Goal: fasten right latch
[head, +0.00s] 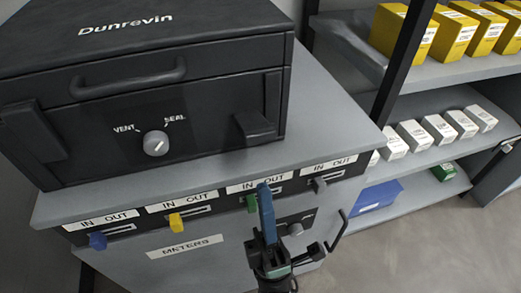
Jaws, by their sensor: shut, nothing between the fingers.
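A black case marked Dunrevin (160,75) sits on the grey top of a cabinet. Its right latch (256,127) is a black piece at the front right corner, jutting out from the case low on the front. The left latch (34,132) is a black flap at the front left corner. My gripper (265,190) points up in front of the cabinet's front panel, below and apart from the right latch. Its blue fingers are together, with nothing held.
A VENT/SEAL knob (156,143) and a bar handle (128,77) are on the case front. Below, IN/OUT slots carry coloured sliders, including a yellow one (176,222). Shelves (430,75) with yellow and white boxes stand at right. Open floor (440,240) lies at lower right.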

